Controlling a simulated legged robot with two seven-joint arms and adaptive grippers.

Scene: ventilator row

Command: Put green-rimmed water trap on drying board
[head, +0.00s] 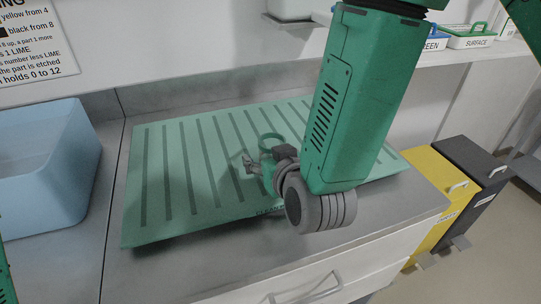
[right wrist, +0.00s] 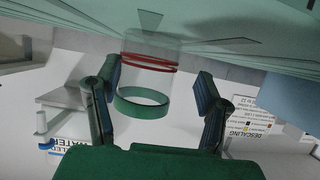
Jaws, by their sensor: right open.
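The green drying board (head: 160,215) with dark slots lies on the counter. The water trap is a clear cylinder with a green rim (right wrist: 143,104) and red bands (right wrist: 150,62). In the right wrist view its banded end is toward the board and appears to rest on it. In the head view the green rim (head: 271,137) shows above the board, with the body mostly hidden by my gripper. My right gripper (head: 258,164) is open, its fingers on either side of the trap in the right wrist view (right wrist: 155,95). My left gripper is not in view.
A blue tub (head: 45,165) stands left of the board. A wall sign (head: 40,35) is at top left. Labelled trays (head: 468,37) stand on a shelf at top right. Yellow (head: 440,190) and dark (head: 470,160) bins stand right of the counter.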

